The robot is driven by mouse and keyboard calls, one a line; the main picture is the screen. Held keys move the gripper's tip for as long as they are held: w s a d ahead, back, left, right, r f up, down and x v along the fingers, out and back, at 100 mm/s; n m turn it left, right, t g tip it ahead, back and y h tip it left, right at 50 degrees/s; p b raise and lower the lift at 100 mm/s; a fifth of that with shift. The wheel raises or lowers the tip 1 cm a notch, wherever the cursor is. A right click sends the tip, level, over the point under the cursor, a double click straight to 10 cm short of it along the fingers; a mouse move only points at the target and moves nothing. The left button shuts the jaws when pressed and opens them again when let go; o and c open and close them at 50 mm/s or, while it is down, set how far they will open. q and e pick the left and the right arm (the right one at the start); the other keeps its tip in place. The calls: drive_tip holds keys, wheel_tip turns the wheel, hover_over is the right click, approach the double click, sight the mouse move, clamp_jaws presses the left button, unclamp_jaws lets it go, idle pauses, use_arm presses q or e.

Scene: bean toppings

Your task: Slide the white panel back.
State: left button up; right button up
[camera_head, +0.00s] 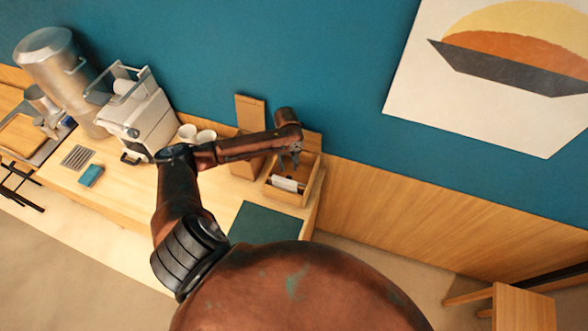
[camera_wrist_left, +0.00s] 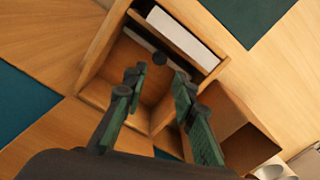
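The white panel (camera_head: 287,183) lies along the front part of a wooden box (camera_head: 287,196) at the right end of the counter. It also shows in the left wrist view (camera_wrist_left: 183,39) as a long white strip beside a dark slot. My left gripper (camera_head: 290,160) is over the back part of the box, behind the panel. In the left wrist view its two green-sided fingers (camera_wrist_left: 159,78) are spread apart with nothing between them. My right gripper is not in view.
A tall wooden holder (camera_head: 249,112) stands left of the box against the blue wall. White cups (camera_head: 205,137) and a coffee machine (camera_head: 140,118) stand further left. A dark green mat (camera_head: 264,223) lies in front. The counter ends just right of the box.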

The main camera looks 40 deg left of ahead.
sight(289, 177)
use_arm(q)
drive_tip(key=shift+f+p, duration=0.55)
drive_tip(key=shift+f, duration=3.3)
drive_tip(key=shift+c, duration=0.5)
clamp_jaws()
